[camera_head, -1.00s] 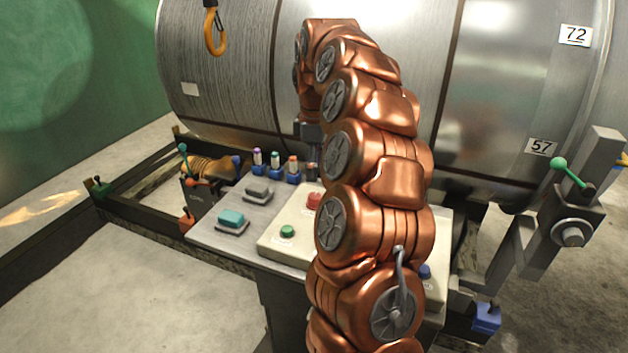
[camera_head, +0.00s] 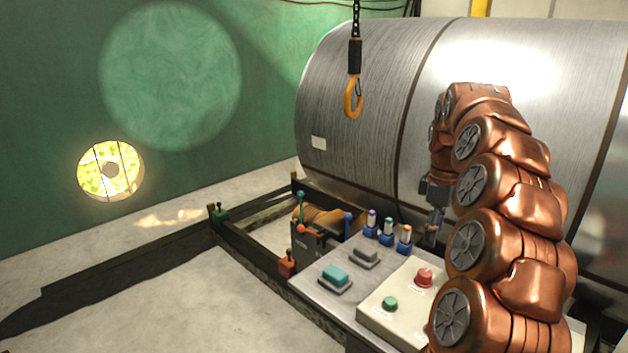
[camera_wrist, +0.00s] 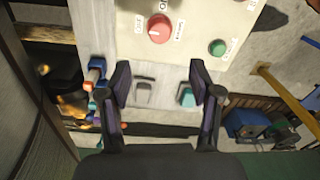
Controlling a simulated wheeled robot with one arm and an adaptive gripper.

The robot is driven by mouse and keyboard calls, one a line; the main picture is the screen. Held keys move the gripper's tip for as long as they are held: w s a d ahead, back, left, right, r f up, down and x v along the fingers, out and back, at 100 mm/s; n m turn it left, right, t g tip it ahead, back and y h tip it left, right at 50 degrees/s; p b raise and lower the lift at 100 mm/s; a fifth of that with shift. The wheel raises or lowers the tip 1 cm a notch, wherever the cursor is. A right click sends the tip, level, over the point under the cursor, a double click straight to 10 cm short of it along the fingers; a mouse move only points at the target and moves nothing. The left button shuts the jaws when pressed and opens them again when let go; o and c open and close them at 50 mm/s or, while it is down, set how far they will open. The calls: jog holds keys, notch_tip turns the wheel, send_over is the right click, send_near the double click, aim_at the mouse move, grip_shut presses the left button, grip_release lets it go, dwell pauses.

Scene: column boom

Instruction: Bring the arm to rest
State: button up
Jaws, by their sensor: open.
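My copper arm (camera_head: 500,200) arches up and over at the right of the head view. Its end hangs down in front of the large metal drum (camera_head: 375,95). My gripper (camera_head: 433,228) points down above the back of the control table, to the right of the small capped bottles. In the wrist view my gripper (camera_wrist: 160,78) is open, its two dark fingers apart with nothing between them. Below the fingers are a grey rocker (camera_wrist: 144,92) and a teal rocker (camera_wrist: 187,96). The gripper appears apart from the table, but its exact height is unclear.
Several bottles (camera_head: 387,230) stand in blue holders. An orange hook (camera_head: 353,98) hangs from a chain. Levers (camera_head: 301,215) stand left of the table. Floor at left is clear.

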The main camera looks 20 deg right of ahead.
jog(key=s+a+r+m+p, duration=0.1)
jog(key=s+a, duration=0.4)
jog(key=a, duration=0.4)
jog(key=s+a+r+m+p, duration=0.1)
jog(key=s+a, duration=0.4)
jog(key=a, duration=0.3)
jog(key=s+a+f+m+p, duration=0.1)
jog(key=s+a+f+m, duration=0.2)
jog(key=s, duration=0.8)
jog(key=s+a+f+m+g+p, duration=0.1)
jog(key=s+a+f+m, duration=0.2)
jog(key=s, duration=0.8)
notch_tip(320, 180, down, 2)
jog(key=shift+s+a+f+g, duration=0.15)
jog(key=shift+s+a+g, duration=0.2)
jog(key=shift+a, duration=0.7)
jog(key=shift+c, duration=0.2)
